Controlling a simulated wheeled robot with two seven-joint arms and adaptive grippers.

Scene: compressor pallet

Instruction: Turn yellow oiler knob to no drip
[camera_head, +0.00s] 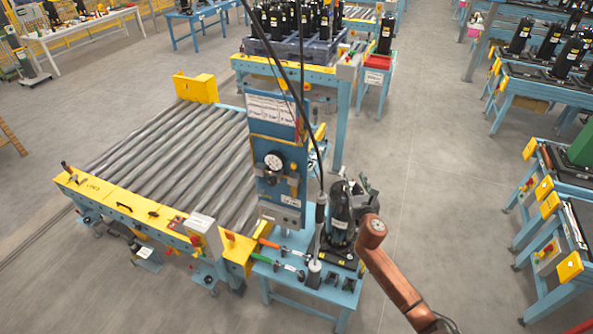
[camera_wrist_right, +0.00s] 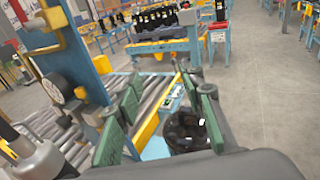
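A blue panel (camera_head: 277,140) with a round pressure gauge (camera_head: 274,161) stands at the near end of the roller conveyor. The gauge also shows at the left of the right wrist view (camera_wrist_right: 57,88). Small yellow parts (camera_head: 318,132) show at the panel's right side; I cannot tell which one is the oiler knob. In the wrist view a yellow fitting (camera_wrist_right: 50,22) sits on the panel, left of my gripper. My right gripper (camera_head: 363,188) is right of the panel, apart from it. Its green-padded fingers (camera_wrist_right: 163,122) are spread, with nothing between them. My left gripper is out of view.
A black compressor (camera_head: 341,215) stands on the small blue table (camera_head: 310,290), close to my right gripper. A roller conveyor (camera_head: 180,150) lies left of the panel. Dark hoses (camera_head: 302,70) hang before the panel. The floor right of the table (camera_head: 440,160) is clear.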

